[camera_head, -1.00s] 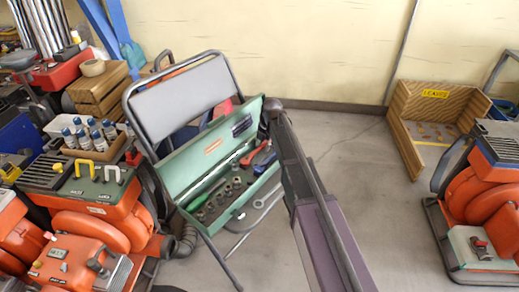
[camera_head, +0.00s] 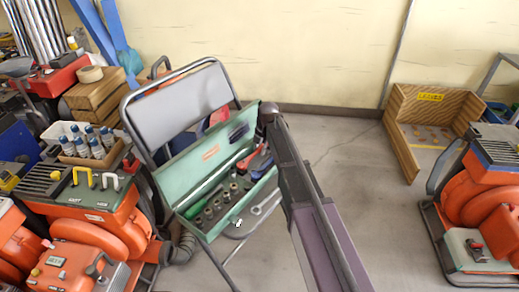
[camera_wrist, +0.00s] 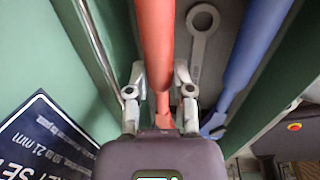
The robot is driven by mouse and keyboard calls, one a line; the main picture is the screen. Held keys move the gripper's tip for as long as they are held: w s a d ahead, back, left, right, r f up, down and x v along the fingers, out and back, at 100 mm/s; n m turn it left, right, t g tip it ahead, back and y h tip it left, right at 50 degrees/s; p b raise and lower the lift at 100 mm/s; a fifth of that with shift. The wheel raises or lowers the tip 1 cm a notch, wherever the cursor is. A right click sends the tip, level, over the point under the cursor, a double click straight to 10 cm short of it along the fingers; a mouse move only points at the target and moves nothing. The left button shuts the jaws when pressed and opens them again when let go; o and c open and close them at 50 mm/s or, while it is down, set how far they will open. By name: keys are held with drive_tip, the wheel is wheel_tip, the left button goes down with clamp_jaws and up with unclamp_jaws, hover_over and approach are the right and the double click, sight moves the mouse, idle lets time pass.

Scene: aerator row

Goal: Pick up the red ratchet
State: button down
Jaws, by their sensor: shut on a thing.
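The red ratchet (camera_wrist: 156,40) shows in the wrist view as a red handle running between the two fingers of my gripper (camera_wrist: 159,78). My gripper is shut on it, inside the green toolbox. In the head view part of the red handle (camera_head: 250,158) shows in the green toolbox (camera_head: 193,160), beside my arm. My gripper is not clearly visible there. The ratchet's far end is out of the wrist view.
A blue handle (camera_wrist: 255,45) and a ring spanner (camera_wrist: 203,30) lie right of the red handle. The toolbox wall (camera_wrist: 95,60) is close on the left. The toolbox sits on a folding chair (camera_head: 185,105) between orange machines (camera_head: 95,220) and open floor.

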sight(260, 147)
drive_tip(key=shift+r+p, duration=4.1)
drive_tip(key=shift+r, duration=0.3)
wheel_tip(260, 147, up, 3)
drive_tip(key=p, duration=0.3)
drive_tip(key=shift+s, duration=0.15)
